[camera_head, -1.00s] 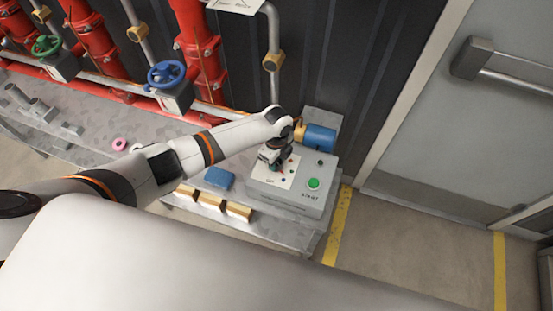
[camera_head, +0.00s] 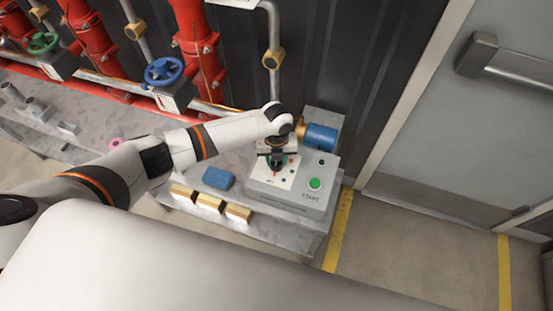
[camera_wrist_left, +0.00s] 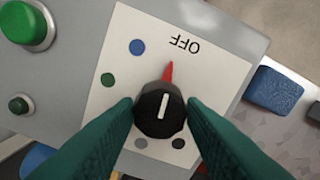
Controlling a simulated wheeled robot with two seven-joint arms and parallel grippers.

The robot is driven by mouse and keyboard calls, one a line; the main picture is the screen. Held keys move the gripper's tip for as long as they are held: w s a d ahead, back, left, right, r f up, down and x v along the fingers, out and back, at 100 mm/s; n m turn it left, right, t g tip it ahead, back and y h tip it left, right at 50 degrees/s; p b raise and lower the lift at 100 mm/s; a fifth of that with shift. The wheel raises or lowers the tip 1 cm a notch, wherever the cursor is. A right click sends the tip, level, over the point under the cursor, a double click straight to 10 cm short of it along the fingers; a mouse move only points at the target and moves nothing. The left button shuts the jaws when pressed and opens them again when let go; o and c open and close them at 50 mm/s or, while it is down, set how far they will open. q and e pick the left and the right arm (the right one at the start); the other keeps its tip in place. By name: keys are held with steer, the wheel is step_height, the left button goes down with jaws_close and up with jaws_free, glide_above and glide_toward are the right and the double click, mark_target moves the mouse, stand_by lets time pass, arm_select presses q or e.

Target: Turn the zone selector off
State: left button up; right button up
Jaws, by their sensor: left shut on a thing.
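The zone selector is a black round knob (camera_wrist_left: 160,110) with a white line, on a white plate (camera_wrist_left: 215,65) of the grey control box (camera_head: 300,200). A red pointer (camera_wrist_left: 168,72) juts from the knob's edge toward the upside-down OFF label (camera_wrist_left: 185,45). Blue, green, grey and dark dots ring the knob. My left gripper (camera_head: 277,165) is over the plate. Its teal fingers, also in the left wrist view (camera_wrist_left: 160,118), are shut on the knob from both sides. In the head view my gripper hides most of the knob. My right gripper is not in view.
A green START button (camera_head: 315,183) is on the box, right of the plate. A blue block (camera_head: 218,178) and several brass blocks (camera_head: 210,201) lie left of it. A blue motor (camera_head: 320,137) stands behind. Red pipes with valve wheels (camera_head: 164,71) line the back.

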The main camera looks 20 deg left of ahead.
arm_select(q)
steer(key=shift+m, duration=0.7)
steer(key=o, duration=1)
step_height(320, 180, up, 12)
steer(key=b, duration=0.1)
steer(key=shift+b, duration=0.3)
